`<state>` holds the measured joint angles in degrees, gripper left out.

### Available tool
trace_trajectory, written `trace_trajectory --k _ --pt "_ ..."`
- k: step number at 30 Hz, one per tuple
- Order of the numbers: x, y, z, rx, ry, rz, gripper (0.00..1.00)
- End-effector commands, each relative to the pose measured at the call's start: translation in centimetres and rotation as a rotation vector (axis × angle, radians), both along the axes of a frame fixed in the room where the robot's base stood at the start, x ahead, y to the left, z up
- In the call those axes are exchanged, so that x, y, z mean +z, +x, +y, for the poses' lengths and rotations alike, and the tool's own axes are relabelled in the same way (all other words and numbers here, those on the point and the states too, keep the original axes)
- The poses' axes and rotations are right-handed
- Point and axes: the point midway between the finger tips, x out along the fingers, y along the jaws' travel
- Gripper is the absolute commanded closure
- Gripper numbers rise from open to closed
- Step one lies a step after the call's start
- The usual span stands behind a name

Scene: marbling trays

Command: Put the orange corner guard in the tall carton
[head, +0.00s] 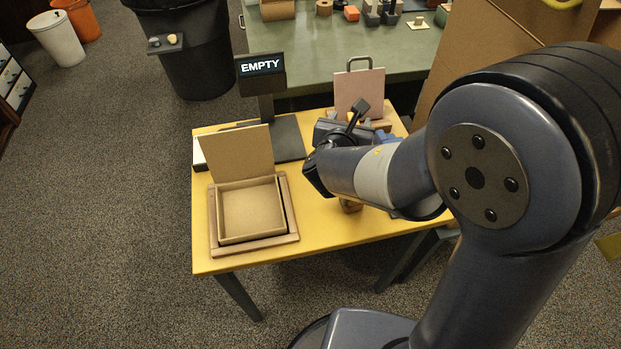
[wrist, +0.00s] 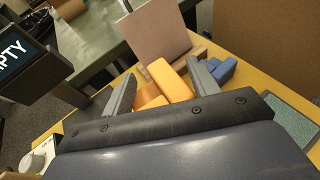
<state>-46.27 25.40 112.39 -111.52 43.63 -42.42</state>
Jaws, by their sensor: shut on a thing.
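The orange corner guard (wrist: 170,82) shows in the wrist view between the two grey fingers of my gripper (wrist: 161,72), which is shut on it. A second orange face lies lower left of it, and I cannot tell whether it is the same piece. A large brown cardboard form (head: 480,62) stands at the right, partly behind my arm. I cannot tell whether it is the tall carton.
A shallow tan box (head: 234,240) with a raised lid sits at the table's left. An EMPTY sign (head: 261,66) stands behind it. A pink panel (head: 359,88) and blue blocks (wrist: 223,70) are near my gripper. A green bench (head: 400,55) is at the back.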

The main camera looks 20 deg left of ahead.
Motion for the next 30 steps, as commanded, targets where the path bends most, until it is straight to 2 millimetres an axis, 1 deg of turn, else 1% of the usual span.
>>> trace_trajectory --k 1,3,6,9,11,15,18,23,27,30 --pt "-1.1 -1.1 1.8 0.030 0.004 0.001 0.65" --pt "-1.5 -2.2 3.4 0.056 0.004 0.006 0.65" --pt "-1.8 -3.4 4.9 0.082 0.003 0.013 0.65" --pt "-2.3 -4.1 5.7 0.096 0.001 0.018 0.65" --pt "-3.2 -4.2 5.8 0.099 -0.001 0.020 0.65" --pt "-5.9 -4.2 5.8 0.099 -0.004 0.020 0.65" --pt "-7.4 -4.2 5.8 0.099 -0.001 0.020 0.65" --pt "-8.8 -4.2 5.8 0.098 -0.001 0.019 0.65" --pt "-10.9 -4.2 5.8 0.098 -0.001 0.021 0.65" --pt "-11.8 -4.2 5.8 0.098 0.000 0.019 0.65"
